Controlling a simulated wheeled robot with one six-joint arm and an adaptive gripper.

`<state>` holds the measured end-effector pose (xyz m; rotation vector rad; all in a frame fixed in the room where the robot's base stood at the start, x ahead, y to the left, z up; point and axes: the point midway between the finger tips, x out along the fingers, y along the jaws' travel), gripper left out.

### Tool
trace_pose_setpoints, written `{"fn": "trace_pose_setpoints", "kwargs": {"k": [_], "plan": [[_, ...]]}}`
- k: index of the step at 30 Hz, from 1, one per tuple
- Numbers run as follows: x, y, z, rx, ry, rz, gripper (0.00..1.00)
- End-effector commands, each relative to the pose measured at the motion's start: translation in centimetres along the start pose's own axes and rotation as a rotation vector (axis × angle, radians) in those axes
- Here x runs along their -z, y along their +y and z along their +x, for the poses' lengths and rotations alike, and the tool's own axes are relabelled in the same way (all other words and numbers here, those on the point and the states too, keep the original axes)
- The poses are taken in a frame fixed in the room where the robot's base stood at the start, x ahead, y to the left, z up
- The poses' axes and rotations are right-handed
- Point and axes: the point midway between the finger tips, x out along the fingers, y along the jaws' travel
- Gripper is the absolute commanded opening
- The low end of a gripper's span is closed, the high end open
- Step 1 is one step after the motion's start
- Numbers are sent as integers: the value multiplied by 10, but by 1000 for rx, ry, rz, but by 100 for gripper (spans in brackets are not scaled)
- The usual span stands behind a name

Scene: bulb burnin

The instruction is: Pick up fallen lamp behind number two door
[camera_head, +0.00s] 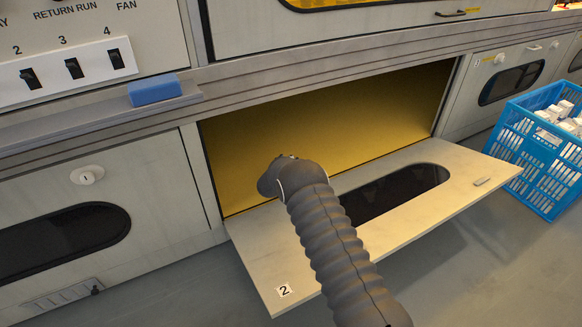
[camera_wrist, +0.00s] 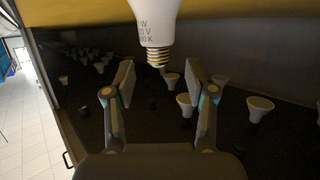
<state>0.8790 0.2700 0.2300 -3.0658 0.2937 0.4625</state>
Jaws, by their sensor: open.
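The door numbered 2 (camera_head: 405,238) hangs folded down and open, with its yellow-lined compartment (camera_head: 350,120) behind it. My arm reaches into this opening, and the arm hides the gripper in the head view. In the wrist view my gripper (camera_wrist: 160,80) is open, with nothing between its fingertips. A large white lamp (camera_wrist: 157,20) with a brass screw base is close by at the top centre. Its base points down the picture, towards the gap between the fingers, and its globe is cut off by the frame edge. No lamp shows inside the compartment in the head view.
Several smaller-looking white bulbs (camera_wrist: 260,103) stand in the dark area beyond the fingers. A blue crate (camera_head: 545,150) with white items stands on the floor at right. A blue block (camera_head: 154,89) lies on the ledge. The folded-down door juts out under my arm.

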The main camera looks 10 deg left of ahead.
Motion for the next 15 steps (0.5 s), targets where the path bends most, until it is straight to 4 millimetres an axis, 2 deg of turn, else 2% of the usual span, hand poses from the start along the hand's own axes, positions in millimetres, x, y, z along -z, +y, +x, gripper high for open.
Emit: {"fn": "trace_pose_setpoints", "kwargs": {"k": [3,7,15], "plan": [[-3,3,18,-2,0,2,56],[-3,2,32,-1,0,2,56],[-2,2,41,0,-1,2,56]]}}
